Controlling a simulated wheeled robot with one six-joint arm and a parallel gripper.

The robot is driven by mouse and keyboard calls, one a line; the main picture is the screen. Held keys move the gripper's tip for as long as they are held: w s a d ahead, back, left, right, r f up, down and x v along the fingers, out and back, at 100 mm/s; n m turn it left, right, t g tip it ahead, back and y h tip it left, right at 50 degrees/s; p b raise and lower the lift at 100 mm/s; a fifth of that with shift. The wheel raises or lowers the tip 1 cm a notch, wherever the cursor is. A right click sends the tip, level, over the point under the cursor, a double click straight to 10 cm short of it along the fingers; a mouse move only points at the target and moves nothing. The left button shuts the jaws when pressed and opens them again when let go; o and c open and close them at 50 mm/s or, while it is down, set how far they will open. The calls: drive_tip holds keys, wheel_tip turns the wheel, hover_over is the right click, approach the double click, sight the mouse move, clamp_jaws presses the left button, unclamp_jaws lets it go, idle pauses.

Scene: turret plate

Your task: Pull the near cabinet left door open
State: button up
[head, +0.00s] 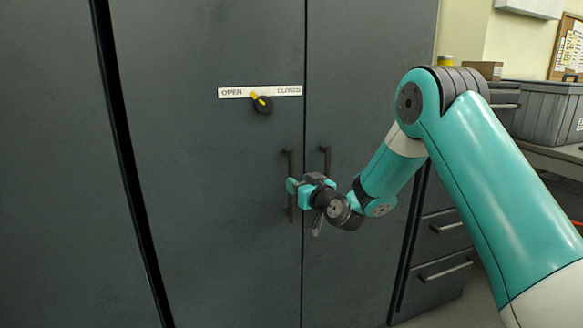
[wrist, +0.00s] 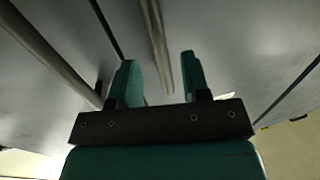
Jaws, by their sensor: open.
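The near cabinet's left door (head: 220,210) is a dark grey panel and looks shut, flush with the right door (head: 360,80) at a thin seam. The left door has a vertical bar handle (head: 290,165) near that seam. My gripper (head: 297,187) is at this handle, and my arm partly hides the handle's middle. In the wrist view my gripper (wrist: 160,80) is open, with a teal finger on each side of the bar handle (wrist: 157,45). The bar lies between the fingers, with a gap to each. The right door's handle (head: 325,160) is just to the right.
A black knob with a yellow pointer (head: 262,103) sits under an OPEN/CLOSED label (head: 232,92) on the left door. Drawers (head: 445,245) stand to the right, with a grey bin (head: 550,110) on a bench behind my arm. Another bar (wrist: 50,50) crosses the wrist view's left side.

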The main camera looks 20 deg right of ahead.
drive_tip(key=shift+w+a+p, duration=0.25)
drive_tip(key=shift+w, duration=0.9)
drive_tip(key=shift+w+a+p, duration=0.2)
drive_tip(key=shift+w, duration=0.9)
clamp_jaws()
